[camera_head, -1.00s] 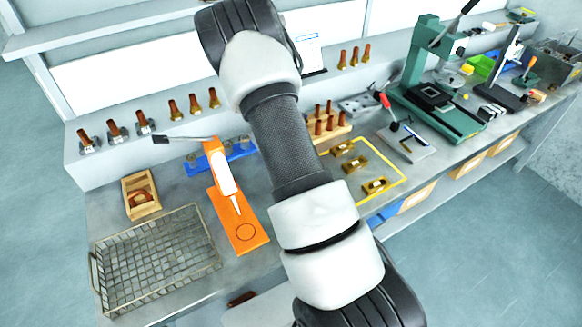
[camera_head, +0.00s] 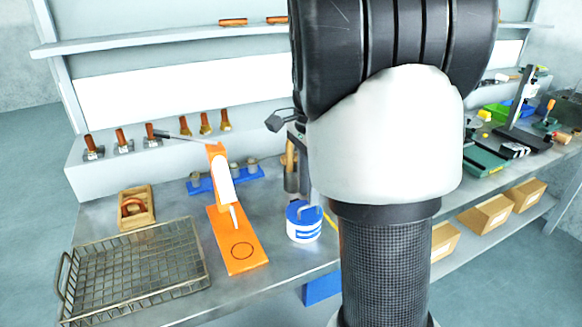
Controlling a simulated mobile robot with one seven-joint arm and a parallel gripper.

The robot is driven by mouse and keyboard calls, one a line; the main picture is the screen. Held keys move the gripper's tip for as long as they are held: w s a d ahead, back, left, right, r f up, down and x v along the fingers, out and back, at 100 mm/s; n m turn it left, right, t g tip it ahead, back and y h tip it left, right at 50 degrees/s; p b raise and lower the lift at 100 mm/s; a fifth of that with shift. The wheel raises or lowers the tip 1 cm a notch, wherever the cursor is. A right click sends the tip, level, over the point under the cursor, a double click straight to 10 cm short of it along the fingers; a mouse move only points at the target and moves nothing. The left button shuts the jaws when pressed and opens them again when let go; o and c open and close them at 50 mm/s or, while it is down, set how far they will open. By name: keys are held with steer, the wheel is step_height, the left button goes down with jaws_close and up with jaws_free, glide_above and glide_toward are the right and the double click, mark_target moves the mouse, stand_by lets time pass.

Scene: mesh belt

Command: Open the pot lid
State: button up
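A small white pot (camera_head: 304,232) with a blue lid (camera_head: 302,211) and a blue label stands on the bench, just left of my large arm link. The lid appears to be on the pot, with a raised handle on top. Dark and grey parts just above the pot, at the left edge of my arm, seem to be my gripper (camera_head: 298,180). Most of it is hidden behind the arm. I cannot tell whether its fingers touch the lid, or whether they are open or shut.
An orange tool stand (camera_head: 237,250) stands left of the pot, with a wire basket (camera_head: 68,290) and a wooden box (camera_head: 150,205) further left. A blue rack (camera_head: 198,187) is behind. My arm covers the middle. Green equipment (camera_head: 485,162) stands at the right.

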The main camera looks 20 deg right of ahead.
steer(key=shift+s+f+t+b, duration=0.35)
steer(key=shift+f+t+b, duration=0.2)
steer(key=shift+b, duration=1.05)
steer(key=shift+s+f+t+b, duration=0.35)
steer(key=shift+f+t+b, duration=0.2)
steer(key=shift+b, duration=1.05)
steer(key=shift+s+r+b, duration=0.1)
steer(key=shift+r+b, duration=0.15)
steer(key=shift+b, duration=0.15)
steer(key=s+r+p, duration=0.2)
steer(key=r+p, duration=0.2)
steer(key=r, duration=0.5)
steer(key=s+r+p, duration=0.2)
steer(key=r+p, duration=0.1)
steer(key=r, duration=0.7)
steer(key=s+a+r+n+t+p, duration=0.2)
steer(key=s+a+r+n+p, duration=0.1)
steer(key=s+a+n+p, duration=0.4)
steer(key=a+n+p, duration=0.3)
steer(key=n+p, duration=0.1)
steer(key=n, duration=0.1)
steer(key=shift+r+t+p, duration=0.25)
steer(key=shift+t+p, duration=0.05)
steer(key=shift+p, duration=0.1)
